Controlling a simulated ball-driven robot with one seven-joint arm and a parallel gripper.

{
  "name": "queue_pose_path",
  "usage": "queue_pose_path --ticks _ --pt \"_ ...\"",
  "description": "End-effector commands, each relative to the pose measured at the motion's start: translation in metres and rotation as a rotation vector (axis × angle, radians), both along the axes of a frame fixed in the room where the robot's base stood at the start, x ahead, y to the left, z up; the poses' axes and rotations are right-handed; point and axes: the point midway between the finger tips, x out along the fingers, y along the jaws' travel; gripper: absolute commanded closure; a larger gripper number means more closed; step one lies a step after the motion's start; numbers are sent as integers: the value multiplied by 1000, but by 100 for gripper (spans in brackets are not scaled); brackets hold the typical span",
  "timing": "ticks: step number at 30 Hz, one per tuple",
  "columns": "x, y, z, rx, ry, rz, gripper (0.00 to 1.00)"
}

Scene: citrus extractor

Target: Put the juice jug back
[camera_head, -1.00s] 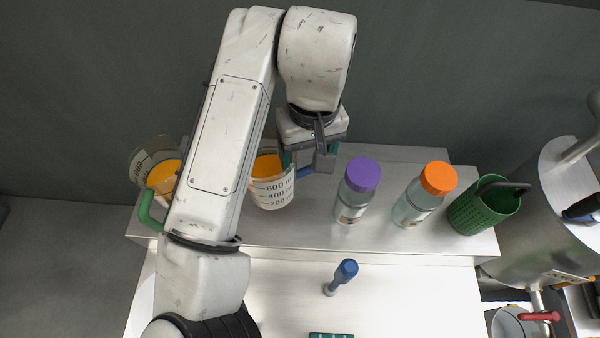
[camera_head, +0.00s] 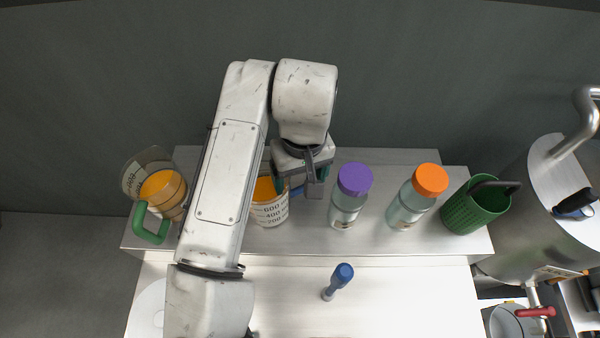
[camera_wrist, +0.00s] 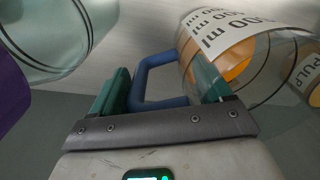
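A clear juice jug (camera_head: 271,214) with orange juice, a printed scale and a blue handle stands on the raised shelf, partly behind my arm. My gripper (camera_head: 303,187) is at its right side, over the handle. In the wrist view the green fingers of my gripper (camera_wrist: 160,92) are spread apart, with the blue handle (camera_wrist: 142,80) between them. The right finger overlaps the jug wall (camera_wrist: 215,30). A second jug (camera_head: 155,180) with orange juice and a green handle (camera_head: 149,228) stands at the shelf's left end. The task does not say which jug is meant.
A purple-capped bottle (camera_head: 347,207), an orange-capped bottle (camera_head: 407,208) and a green perforated basket (camera_head: 475,212) stand along the shelf (camera_head: 310,240) to the right. A blue-topped tool (camera_head: 338,281) is on the lower white surface (camera_head: 400,300). A metal machine (camera_head: 540,220) stands far right.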

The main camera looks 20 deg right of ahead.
Motion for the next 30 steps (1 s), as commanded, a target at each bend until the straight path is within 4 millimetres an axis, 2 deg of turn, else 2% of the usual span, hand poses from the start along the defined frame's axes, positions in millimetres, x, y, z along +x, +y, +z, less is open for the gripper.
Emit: queue_pose_path --ticks 1,5,11,16,20,24,30 --pt "0 0 0 0 0 0 17" --pt "0 0 0 0 0 0 5" --pt "0 0 1 0 0 0 5" --pt "0 -1 10 1 -1 -1 5" --pt "1 -2 31 0 -4 -1 5" --pt "1 -2 62 4 -5 -2 5" --pt "1 -3 100 5 -3 -2 5"
